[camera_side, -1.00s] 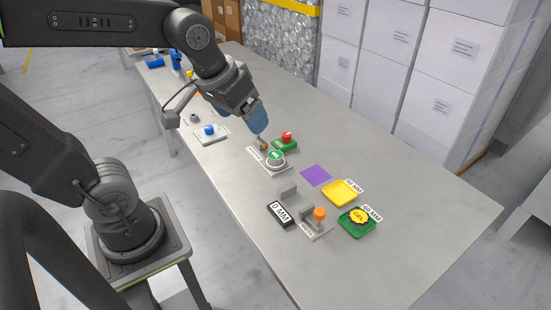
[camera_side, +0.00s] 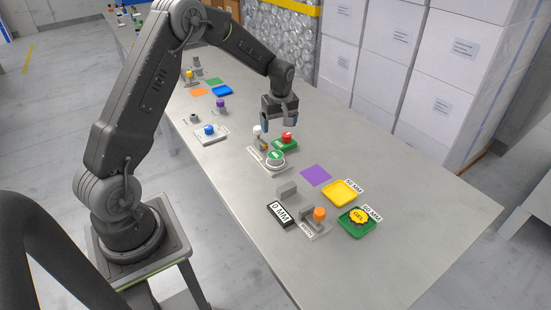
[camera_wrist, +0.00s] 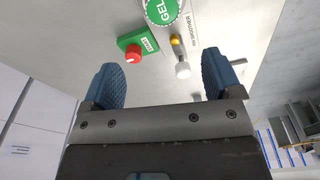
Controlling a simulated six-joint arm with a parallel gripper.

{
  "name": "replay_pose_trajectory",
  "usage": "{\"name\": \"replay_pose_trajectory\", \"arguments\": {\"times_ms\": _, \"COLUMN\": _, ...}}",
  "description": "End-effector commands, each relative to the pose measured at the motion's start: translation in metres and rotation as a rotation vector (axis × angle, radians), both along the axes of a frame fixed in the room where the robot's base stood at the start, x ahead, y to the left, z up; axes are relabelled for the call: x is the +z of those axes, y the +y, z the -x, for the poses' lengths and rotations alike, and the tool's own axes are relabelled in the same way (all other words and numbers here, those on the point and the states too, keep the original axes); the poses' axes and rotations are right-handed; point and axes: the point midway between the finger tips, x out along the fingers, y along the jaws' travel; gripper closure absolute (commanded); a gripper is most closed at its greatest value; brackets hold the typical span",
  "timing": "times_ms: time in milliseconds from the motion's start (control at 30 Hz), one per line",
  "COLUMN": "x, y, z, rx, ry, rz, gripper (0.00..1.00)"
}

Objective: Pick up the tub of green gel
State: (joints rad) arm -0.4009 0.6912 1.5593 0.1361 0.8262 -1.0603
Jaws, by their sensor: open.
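The tub of green gel (camera_side: 275,157) stands on a pale plate near the middle of the table, its round green top facing up. In the wrist view its green lid marked GEL (camera_wrist: 163,10) is cut off by the top edge. My gripper (camera_side: 281,123) points down above and behind the tub, near the red knob. Its blue fingers are apart in the wrist view (camera_wrist: 163,78), with nothing held between them. The tub lies beyond the fingertips, apart from them.
A red knob on a green base (camera_side: 286,138) and a white-tipped peg (camera_side: 258,131) stand close to the tub. A purple square (camera_side: 316,175), yellow tray (camera_side: 340,193) and green tray (camera_side: 357,222) with a yellow GEL piece lie right. The right table end is clear.

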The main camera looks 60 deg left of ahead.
Motion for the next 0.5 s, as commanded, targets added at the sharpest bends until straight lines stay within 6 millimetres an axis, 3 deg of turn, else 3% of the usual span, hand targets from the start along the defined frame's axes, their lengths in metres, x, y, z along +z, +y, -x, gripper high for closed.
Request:
{"name": "replay_pose_trajectory", "arguments": {"times_ms": 300, "x": -0.055, "y": 0.007, "z": 0.0, "rx": 0.005, "ry": 0.005, "rz": 0.002, "gripper": 0.16}}
{"name": "replay_pose_trajectory", "arguments": {"times_ms": 500, "x": -0.08, "y": 0.01, "z": -0.001, "rx": 0.004, "ry": 0.002, "rz": 0.001, "gripper": 0.16}}
